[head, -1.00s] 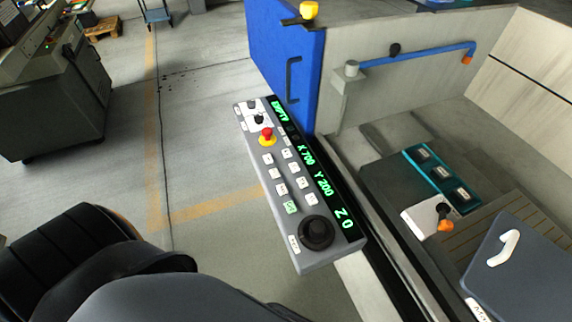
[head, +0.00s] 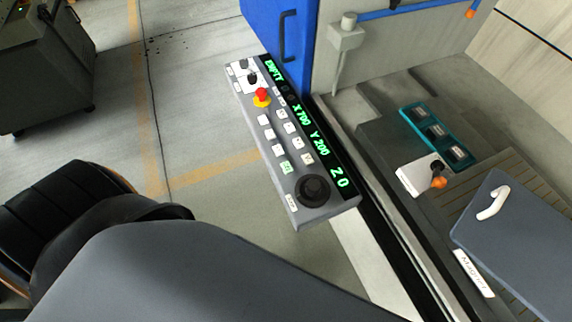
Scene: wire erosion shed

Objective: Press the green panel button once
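The control panel (head: 284,110) is a grey slanted box in the middle of the head view, with a black display strip showing green text. Nothing touches the green button. Neither gripper shows; only dark links of my own arm fill the lower left.
A blue door (head: 275,30) stands behind the panel's upper end. To the right, the machine bed holds a teal block (head: 436,135), a white piece with an orange knob (head: 438,181) and a grey plate (head: 520,240) with a white handle. Open floor lies left of the panel.

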